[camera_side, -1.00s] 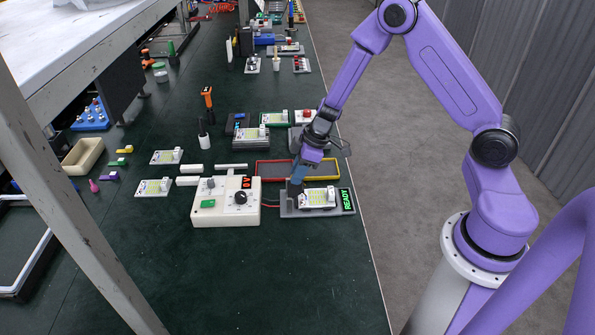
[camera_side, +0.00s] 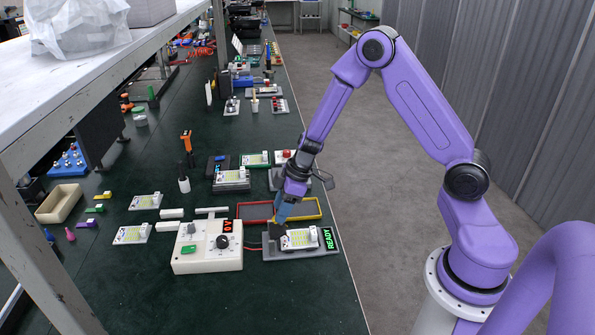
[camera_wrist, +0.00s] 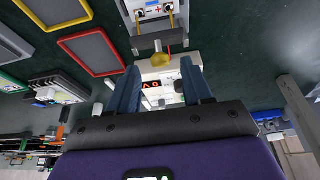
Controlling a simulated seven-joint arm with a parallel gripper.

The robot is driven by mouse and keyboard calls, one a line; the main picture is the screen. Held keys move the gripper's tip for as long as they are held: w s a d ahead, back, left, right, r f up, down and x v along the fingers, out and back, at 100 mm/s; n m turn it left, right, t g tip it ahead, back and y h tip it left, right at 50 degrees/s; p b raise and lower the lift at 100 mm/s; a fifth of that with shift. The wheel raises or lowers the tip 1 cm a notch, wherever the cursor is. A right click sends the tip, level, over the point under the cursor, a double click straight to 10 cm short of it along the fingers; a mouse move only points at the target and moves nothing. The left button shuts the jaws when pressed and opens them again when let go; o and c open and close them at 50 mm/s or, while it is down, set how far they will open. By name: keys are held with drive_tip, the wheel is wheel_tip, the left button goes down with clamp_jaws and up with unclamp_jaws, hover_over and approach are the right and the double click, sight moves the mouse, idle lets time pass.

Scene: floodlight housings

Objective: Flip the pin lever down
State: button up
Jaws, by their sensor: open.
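The test fixture (camera_side: 270,253) is a grey base near the right edge of the green bench. A white floodlight housing (camera_side: 299,239) lies in it, and a green READY display (camera_side: 329,239) stands at its right end. My gripper (camera_side: 279,221) points down over the fixture's left end and hides part of it. In the wrist view my gripper (camera_wrist: 160,82) is open, its two blue fingers apart and empty. A yellow rounded knob (camera_wrist: 161,59), seemingly the pin lever's end, shows beyond the fingertips, centred between them. Yellow pins (camera_wrist: 171,20) stand beside the housing's terminals (camera_wrist: 153,10). I cannot tell whether anything touches.
A cream power supply (camera_side: 207,260) with a knob and red display stands just left of the fixture. A red-rimmed tray (camera_side: 254,211) and yellow-rimmed tray (camera_side: 319,209) lie behind. Several housings lie farther back and left. The front of the bench is clear.

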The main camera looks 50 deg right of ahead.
sight(274, 225)
drive_tip(key=v, duration=1.5)
drive_tip(key=shift+w+a+r, duration=0.1)
drive_tip(key=shift+c, duration=0.3)
drive_tip(key=a+f+n+t+h, duration=0.1)
drive_tip(key=a+f+n+h, duration=1.65)
drive_tip(key=a+h, duration=0.4)
drive_tip(key=shift+m+y, duration=0.25)
drive_tip(key=shift+y, duration=0.2)
drive_tip(key=x, duration=1.1)
drive_tip(key=w+x, duration=0.1)
drive_tip(key=x, duration=0.5)
drive_tip(key=shift+w+f, duration=0.1)
drive_tip(key=shift+f, duration=0.2)
